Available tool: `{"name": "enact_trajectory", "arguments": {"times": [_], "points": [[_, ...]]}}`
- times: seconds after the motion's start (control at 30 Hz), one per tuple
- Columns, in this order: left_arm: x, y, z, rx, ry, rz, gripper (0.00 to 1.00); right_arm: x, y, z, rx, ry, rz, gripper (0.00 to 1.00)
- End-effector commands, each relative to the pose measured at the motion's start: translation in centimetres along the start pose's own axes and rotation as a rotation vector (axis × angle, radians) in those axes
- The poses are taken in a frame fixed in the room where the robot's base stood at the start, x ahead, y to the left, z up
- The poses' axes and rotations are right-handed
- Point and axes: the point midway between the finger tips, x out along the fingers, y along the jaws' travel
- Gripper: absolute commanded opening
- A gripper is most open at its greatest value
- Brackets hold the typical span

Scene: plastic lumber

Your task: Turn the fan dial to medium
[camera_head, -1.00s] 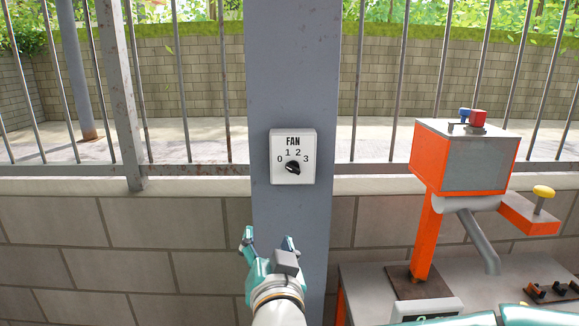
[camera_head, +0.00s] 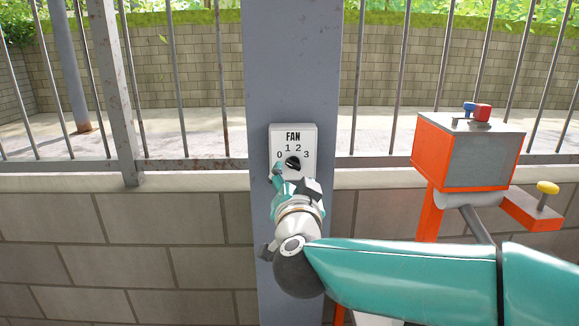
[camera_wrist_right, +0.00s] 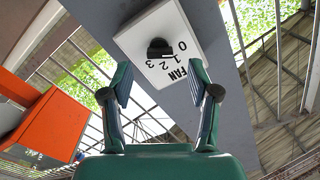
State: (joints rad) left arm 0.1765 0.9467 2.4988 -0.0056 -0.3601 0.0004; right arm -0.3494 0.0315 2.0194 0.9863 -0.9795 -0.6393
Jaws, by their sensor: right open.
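The fan dial (camera_head: 293,163) is a small black knob on a white box (camera_head: 276,140) marked FAN, with numbers 0 to 3 around the knob. The box is fixed to a grey post. Which number the knob points at is too small to tell. My right gripper (camera_head: 291,180) is just below the dial, its fingers towards the box. In the right wrist view the gripper (camera_wrist_right: 161,82) is open and empty. There the knob (camera_wrist_right: 158,48) lies beyond the gap between the fingertips, apart from them. My left gripper is in neither view.
The grey post (camera_head: 293,60) stands before a railing and a low block wall (camera_head: 150,235). An orange and grey machine (camera_head: 470,155) with a yellow knob (camera_head: 547,188) stands to the right, behind my right arm. The space left of the post is clear.

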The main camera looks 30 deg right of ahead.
Motion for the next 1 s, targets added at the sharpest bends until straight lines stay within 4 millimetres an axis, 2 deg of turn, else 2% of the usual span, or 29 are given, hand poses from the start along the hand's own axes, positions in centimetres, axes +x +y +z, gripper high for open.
{"name": "enact_trajectory", "arguments": {"times": [0.1, 0.3, 0.7, 0.77, 1.0], "points": [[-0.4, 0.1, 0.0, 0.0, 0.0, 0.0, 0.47, 2.4, 0.1, -0.1, 0.0, 0.0, 0.004, 0.6], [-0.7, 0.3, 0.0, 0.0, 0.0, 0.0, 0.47, 4.7, 0.0, 0.0, 0.0, 0.0, 0.001, 0.6], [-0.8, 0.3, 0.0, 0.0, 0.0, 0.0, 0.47, 5.4, 0.1, -0.1, 0.001, 0.001, 0.0, 0.6], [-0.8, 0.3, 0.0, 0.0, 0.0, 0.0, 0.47, 5.4, 0.1, -0.1, 0.001, 0.001, 0.0, 0.52], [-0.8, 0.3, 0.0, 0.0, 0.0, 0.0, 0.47, 5.3, 0.1, -0.1, 0.0, 0.001, 0.001, 0.12]]}}
